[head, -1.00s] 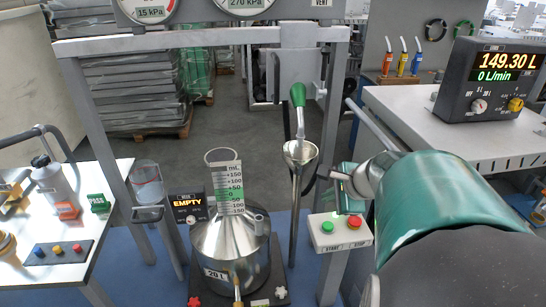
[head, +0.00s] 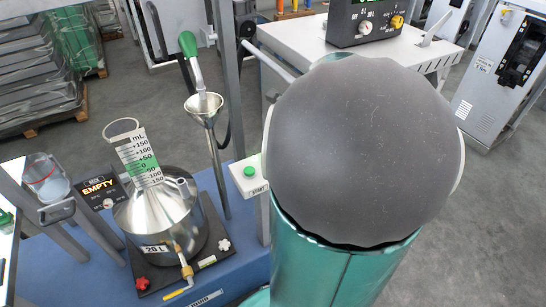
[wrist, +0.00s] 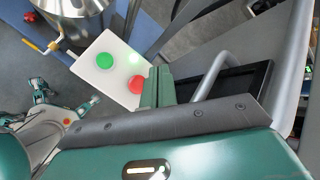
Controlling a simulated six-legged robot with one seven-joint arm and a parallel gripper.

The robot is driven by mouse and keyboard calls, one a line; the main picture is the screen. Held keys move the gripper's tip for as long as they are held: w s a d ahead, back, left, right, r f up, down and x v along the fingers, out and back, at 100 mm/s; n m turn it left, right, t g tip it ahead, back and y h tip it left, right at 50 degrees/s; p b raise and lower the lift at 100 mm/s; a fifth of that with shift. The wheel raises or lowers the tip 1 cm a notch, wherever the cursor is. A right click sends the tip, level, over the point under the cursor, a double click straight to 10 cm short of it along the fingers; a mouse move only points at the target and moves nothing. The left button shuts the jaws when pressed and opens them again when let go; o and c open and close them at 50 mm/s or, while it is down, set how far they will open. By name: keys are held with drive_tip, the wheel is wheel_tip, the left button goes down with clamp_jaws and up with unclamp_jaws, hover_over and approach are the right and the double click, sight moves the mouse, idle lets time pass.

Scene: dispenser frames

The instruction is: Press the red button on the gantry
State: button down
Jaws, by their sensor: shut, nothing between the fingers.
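The red button (wrist: 136,84) sits on a white button box (wrist: 112,62) beside a green button (wrist: 103,60) in the wrist view. My gripper (wrist: 159,72) is shut and empty, with its green fingers just right of the red button. I cannot tell whether the fingers touch the box. In the head view, the box (head: 243,183) shows only its left part, with the green button (head: 249,171) and a START label. My arm hides the red button and my gripper there.
A steel 20 L vessel (head: 160,225) with a graduated neck stands left of the box. A funnel (head: 204,108) with a green-handled nozzle (head: 187,45) is behind it. A grey bench (head: 300,40) with a display unit (head: 365,22) stands behind my arm. Open floor (head: 480,220) lies right.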

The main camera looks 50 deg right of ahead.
drive_tip(key=shift+f, duration=4.15)
drive_tip(key=shift+f, duration=0.15)
drive_tip(key=shift+f, duration=0.3)
drive_tip(key=shift+f, duration=0.45)
drive_tip(key=shift+r, duration=0.9)
drive_tip(key=shift+r, duration=2.5)
